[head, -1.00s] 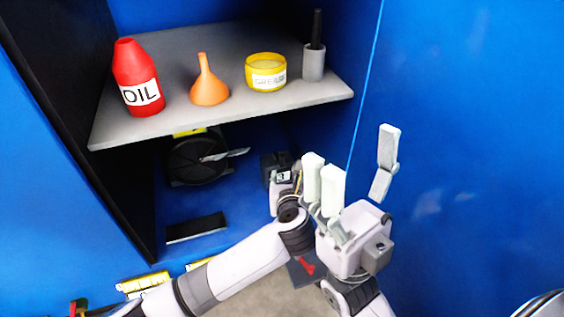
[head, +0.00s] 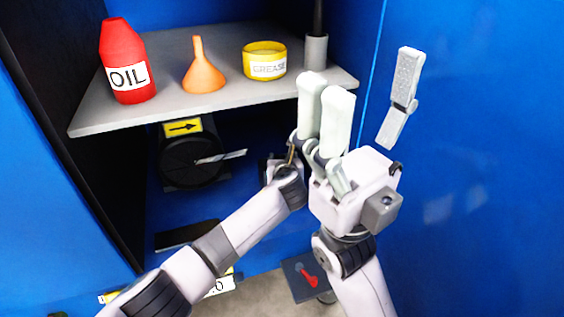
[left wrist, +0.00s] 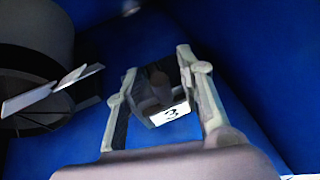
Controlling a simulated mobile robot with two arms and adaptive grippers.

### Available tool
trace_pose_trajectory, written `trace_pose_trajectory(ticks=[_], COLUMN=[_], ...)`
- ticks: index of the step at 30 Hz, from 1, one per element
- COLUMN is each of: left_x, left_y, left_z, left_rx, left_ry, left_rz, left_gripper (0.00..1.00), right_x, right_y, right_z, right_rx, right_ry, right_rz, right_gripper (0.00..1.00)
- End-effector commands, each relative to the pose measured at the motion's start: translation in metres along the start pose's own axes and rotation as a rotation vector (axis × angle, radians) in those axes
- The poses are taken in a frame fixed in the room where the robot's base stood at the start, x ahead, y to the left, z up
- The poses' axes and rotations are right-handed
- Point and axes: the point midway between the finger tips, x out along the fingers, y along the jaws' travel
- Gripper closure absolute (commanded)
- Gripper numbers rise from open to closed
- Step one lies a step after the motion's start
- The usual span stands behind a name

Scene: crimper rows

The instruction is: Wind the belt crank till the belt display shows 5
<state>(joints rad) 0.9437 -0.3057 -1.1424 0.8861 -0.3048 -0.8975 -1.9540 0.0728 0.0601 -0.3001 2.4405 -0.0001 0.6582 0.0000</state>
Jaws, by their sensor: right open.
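A dark box (left wrist: 150,103) with a round brownish knob (left wrist: 158,80) and a white display (left wrist: 172,114) stands inside the blue cabinet. The display appears to read 3, seen tilted. My left gripper (left wrist: 157,62) has its fingers spread on either side of the box and knob; I see no firm grip. In the head view my left gripper (head: 282,163) reaches under the shelf and hides most of the box. A black wheel (head: 187,167) with a pale flat lever is left of it. I cannot tell which part is labelled belt. My right gripper (head: 365,78) is open and empty, fingers up, outside the shelf.
A grey shelf (head: 160,112) above holds an oil bottle (head: 122,50), an orange funnel (head: 203,75), a grease tub (head: 264,62) and a grey holder (head: 315,50). A yellow arrow label (head: 183,127) is above the wheel. A red lever (head: 306,277) sits low, near my right arm.

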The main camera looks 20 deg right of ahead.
Motion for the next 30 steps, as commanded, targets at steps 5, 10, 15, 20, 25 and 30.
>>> trace_pose_trajectory(ticks=[5, 10, 15, 20, 25, 30], left_x=[0.0003, 0.0002, 0.0002, 0.0002, 0.0002, 0.0002], left_y=[-0.0001, -0.0001, -0.0001, 0.0, 0.0, 0.0], left_z=[0.0006, 0.0004, 0.0002, 0.0001, 0.0, 0.0], left_rx=[-0.001, 0.0, 0.0, 0.0, 0.0, 0.0], left_ry=[0.0, 0.0, 0.0, 0.0, 0.0, 0.0], left_rz=[0.0, 0.0, 0.0, 0.0, 0.0, 0.0], left_gripper=[0.66, 0.72, 0.83, 0.94, 1.0, 1.0], right_x=[0.0006, 0.0006, 0.0006, 0.0006, 0.0005, 0.0005], right_y=[0.0, -0.0001, -0.0002, -0.0002, -0.0002, -0.0002], right_z=[0.0, -0.0001, -0.0002, -0.0003, -0.0004, -0.0004], right_rx=[0.0, 0.0, 0.0, 0.0, 0.0, 0.0], right_ry=[0.001, 0.001, 0.001, 0.001, 0.002, 0.002], right_rz=[0.0, -0.001, -0.001, -0.001, -0.001, -0.001], right_gripper=[0.33, 0.33, 0.33, 0.33, 0.33, 0.33])
